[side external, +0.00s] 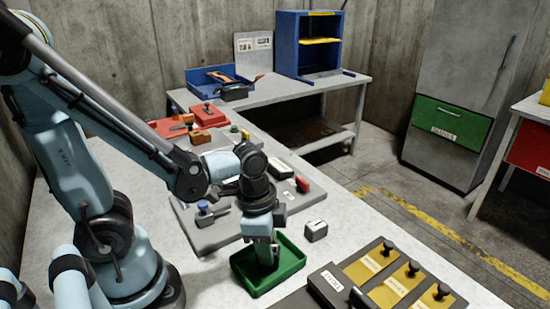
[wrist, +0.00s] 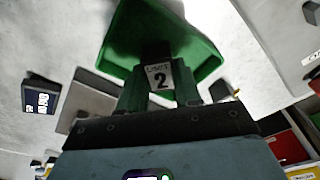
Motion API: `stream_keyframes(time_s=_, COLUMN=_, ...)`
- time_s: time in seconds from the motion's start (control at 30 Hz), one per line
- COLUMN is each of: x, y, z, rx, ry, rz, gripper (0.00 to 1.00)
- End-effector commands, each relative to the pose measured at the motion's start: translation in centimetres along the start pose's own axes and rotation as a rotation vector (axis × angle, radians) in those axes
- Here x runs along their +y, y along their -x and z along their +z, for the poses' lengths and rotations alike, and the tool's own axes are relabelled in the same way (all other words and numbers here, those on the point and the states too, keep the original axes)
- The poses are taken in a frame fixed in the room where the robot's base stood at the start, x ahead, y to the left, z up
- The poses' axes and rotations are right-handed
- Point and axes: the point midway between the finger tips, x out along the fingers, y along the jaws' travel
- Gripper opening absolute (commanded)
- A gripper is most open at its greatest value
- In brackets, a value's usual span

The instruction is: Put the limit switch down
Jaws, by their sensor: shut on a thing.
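The switch is hard to make out there. I cannot tell whether it touches the tray floor.
A small labelled block (side external: 316,231) stands on the bench just right of the tray. A dark panel with yellow plates (side external: 390,284) is at the front right. A grey fixture board (side external: 210,238) lies behind and left of the tray. Bare bench shows right of the small block.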

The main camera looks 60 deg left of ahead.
Motion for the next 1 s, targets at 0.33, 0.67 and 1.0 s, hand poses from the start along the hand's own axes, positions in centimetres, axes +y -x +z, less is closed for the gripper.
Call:
stream_keyframes(time_s=0.33, x=0.04, y=-0.73, z=0.13, rx=0.0, ry=0.0, rz=0.0, gripper=0.0)
stream_keyframes(time_s=0.67, x=0.02, y=-1.0, z=0.14, rx=0.0, ry=0.0, rz=0.0, gripper=0.47)
stream_keyframes(time_s=1.0, x=0.03, y=-0.98, z=0.14, rx=0.0, ry=0.0, rz=0.0, gripper=0.59)
